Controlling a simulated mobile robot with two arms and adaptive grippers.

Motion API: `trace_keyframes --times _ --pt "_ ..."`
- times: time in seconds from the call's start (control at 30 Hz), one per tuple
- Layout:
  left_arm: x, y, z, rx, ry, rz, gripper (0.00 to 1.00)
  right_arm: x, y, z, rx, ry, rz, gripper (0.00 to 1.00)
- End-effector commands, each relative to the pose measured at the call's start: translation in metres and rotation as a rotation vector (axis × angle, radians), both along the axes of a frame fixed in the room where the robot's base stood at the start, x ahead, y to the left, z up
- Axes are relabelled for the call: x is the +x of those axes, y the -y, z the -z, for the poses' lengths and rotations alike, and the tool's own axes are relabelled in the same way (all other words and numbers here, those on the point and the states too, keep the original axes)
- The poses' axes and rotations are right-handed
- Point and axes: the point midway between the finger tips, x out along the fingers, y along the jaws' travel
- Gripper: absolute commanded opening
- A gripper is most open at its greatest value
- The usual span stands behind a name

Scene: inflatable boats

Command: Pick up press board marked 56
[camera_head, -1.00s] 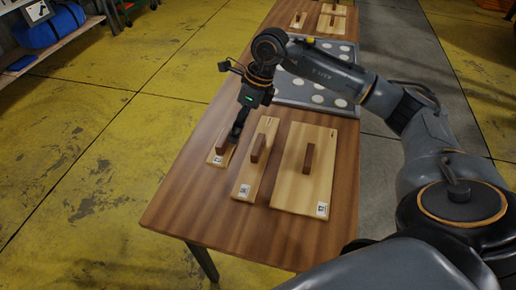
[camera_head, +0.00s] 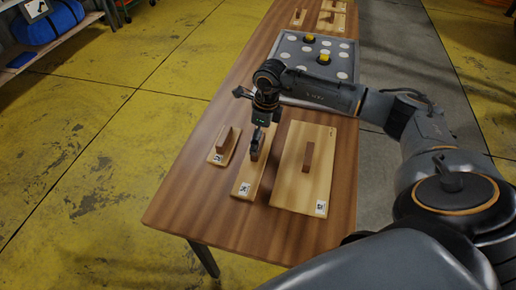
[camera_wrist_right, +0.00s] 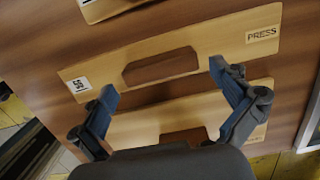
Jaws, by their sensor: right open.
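The press board (camera_head: 243,184) is the long narrow middle one of three wooden boards at the table's near end. In the right wrist view the board (camera_wrist_right: 215,42) shows a label (camera_wrist_right: 80,84) that seems to read 56, turned sideways, and the word PRESS. Its brown raised handle (camera_wrist_right: 160,67) runs along its middle. My right gripper (camera_head: 254,157) is over this board at the handle, which it partly hides in the head view. In the wrist view the right gripper (camera_wrist_right: 163,80) is open, its fingertips near the handle's two ends. My left gripper is out of view.
A small board (camera_head: 216,158) lies to the left and a wide board (camera_head: 293,190) to the right, both with handles. A grey tray (camera_head: 345,44) with white discs and yellow pieces stands behind. More boards (camera_head: 330,20) lie at the far end. The table's near end (camera_head: 205,215) is bare.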

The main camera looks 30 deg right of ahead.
Motion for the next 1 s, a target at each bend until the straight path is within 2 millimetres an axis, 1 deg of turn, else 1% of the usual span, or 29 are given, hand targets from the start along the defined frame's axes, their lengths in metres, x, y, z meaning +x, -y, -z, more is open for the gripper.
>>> trace_keyframes --times 0.03,0.1,0.2,0.3,0.47,0.5,0.57,0.6,0.67,0.7,0.73,1.0 --pt "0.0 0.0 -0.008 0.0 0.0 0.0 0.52 -0.001 -0.002 0.005 0.0 -0.004 0.001 1.0" --pt "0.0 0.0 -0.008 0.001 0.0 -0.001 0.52 0.0 -0.002 0.017 0.0 -0.003 0.002 1.0" --pt "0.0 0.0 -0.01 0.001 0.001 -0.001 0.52 0.002 -0.003 0.027 0.001 -0.001 0.0 1.0" --pt "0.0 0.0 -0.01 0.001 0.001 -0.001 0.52 0.002 -0.003 0.031 0.0 0.0 0.0 1.0" --pt "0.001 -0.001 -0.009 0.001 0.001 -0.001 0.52 0.002 -0.003 0.031 0.0 0.0 0.0 1.0" --pt "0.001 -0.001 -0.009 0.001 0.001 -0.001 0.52 0.002 -0.003 0.031 0.0 0.0 0.0 0.96" --pt "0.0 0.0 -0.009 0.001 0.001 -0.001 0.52 0.002 -0.003 0.031 0.0 0.0 0.0 0.84" --pt "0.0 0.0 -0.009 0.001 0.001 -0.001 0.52 0.002 -0.003 0.031 0.0 0.0 0.0 0.76" --pt "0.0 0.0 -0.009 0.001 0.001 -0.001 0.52 0.002 -0.003 0.031 0.001 0.001 0.0 0.63" --pt "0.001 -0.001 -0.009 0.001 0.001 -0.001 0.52 0.002 -0.003 0.031 0.0 0.0 0.0 0.55" --pt "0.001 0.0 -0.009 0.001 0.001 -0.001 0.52 0.002 -0.003 0.031 0.001 0.001 0.0 0.49" --pt "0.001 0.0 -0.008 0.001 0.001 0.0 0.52 0.003 -0.003 0.029 0.001 0.002 0.0 0.49"
